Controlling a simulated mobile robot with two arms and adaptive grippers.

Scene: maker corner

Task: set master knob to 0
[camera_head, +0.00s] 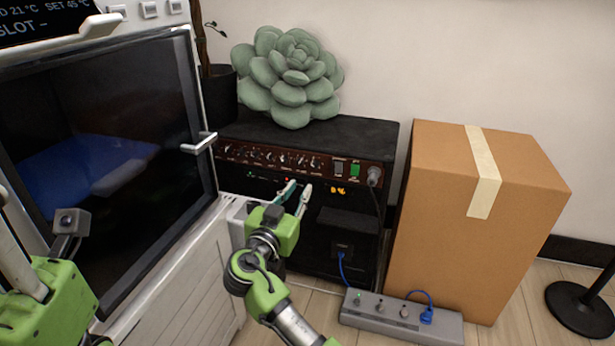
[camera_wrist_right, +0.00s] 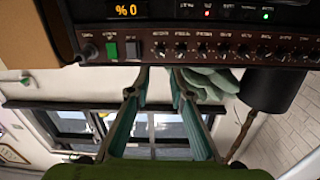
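The black amplifier (camera_head: 225,187) has a brown front panel with a row of small knobs (camera_head: 270,157). The row also shows, upside down, in the right wrist view (camera_wrist_right: 222,48). The knob labels are too small to read, so I cannot tell for sure which is the master knob. My right gripper (camera_head: 300,185) is open and empty in front of the amplifier, just below the knobs' right end. Its fingertips (camera_wrist_right: 158,72) are apart.
A green switch (camera_head: 355,170) and a plugged cable (camera_head: 375,176) sit right of the knobs. A large succulent (camera_head: 290,77) stands on top. A cardboard box (camera_head: 440,220) is at right, a power strip (camera_head: 385,322) below, and a glass-doored machine (camera_head: 205,200) at left.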

